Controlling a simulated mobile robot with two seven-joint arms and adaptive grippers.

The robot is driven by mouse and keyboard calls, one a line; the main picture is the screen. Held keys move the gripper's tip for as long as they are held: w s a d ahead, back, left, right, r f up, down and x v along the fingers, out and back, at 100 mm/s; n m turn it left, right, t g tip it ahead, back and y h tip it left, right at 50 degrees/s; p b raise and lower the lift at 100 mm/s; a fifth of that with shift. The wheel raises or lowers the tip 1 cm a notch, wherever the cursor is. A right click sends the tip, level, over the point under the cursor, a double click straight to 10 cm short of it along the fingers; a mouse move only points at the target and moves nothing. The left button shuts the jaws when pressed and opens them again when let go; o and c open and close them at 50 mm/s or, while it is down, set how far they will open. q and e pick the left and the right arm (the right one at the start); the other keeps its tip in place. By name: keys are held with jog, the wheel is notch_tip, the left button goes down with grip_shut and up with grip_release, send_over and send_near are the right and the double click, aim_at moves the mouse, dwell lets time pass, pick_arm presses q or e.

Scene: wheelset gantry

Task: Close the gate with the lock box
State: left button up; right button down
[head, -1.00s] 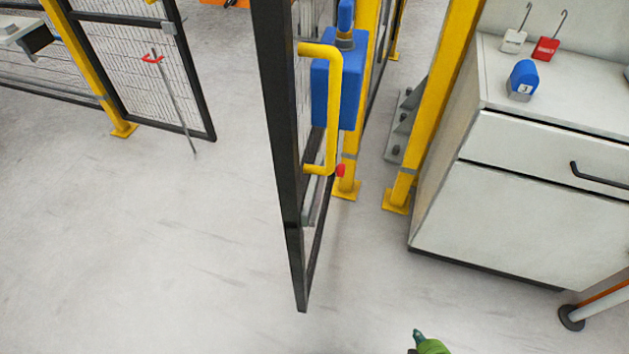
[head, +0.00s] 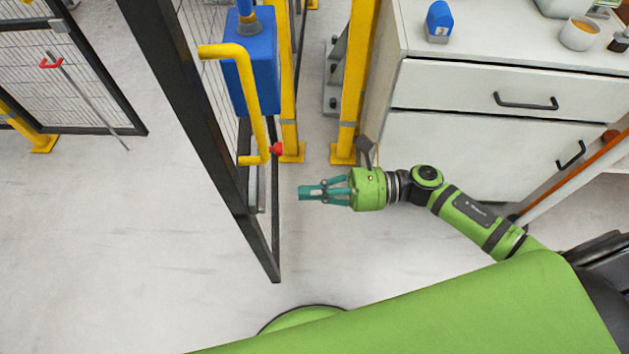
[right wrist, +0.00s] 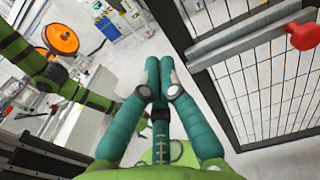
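The gate (head: 180,85), a black frame with wire mesh, stands open at an angle toward me in the head view. A blue lock box (head: 250,70) is at its edge, beside a yellow bar handle (head: 258,110) and a red knob (head: 277,149). My right gripper (head: 303,193) is to the right of the gate's lower part, below the red knob, and looks apart from the frame. Its teal fingers are together and empty in the right wrist view (right wrist: 158,75). The gate's mesh (right wrist: 265,85) and red knob (right wrist: 303,36) show at the right there.
Yellow posts (head: 352,80) stand right of the lock box. A white drawer cabinet (head: 460,140) with a blue padlock (head: 438,20) on top stands behind my right arm. Another mesh panel (head: 60,75) is at the far left. The floor (head: 120,240) left of the gate is clear.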

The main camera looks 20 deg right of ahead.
aim_at(242, 196)
jog(key=a+p, duration=0.1)
jog(key=a, duration=0.2)
jog(key=w+a+p, duration=0.1)
jog(key=a, duration=0.2)
jog(key=w+a+p, duration=0.1)
jog(key=a, duration=0.2)
jog(key=shift+a+r+p, duration=0.1)
jog(key=shift+p, duration=0.2)
jog(key=shift+a, duration=0.4)
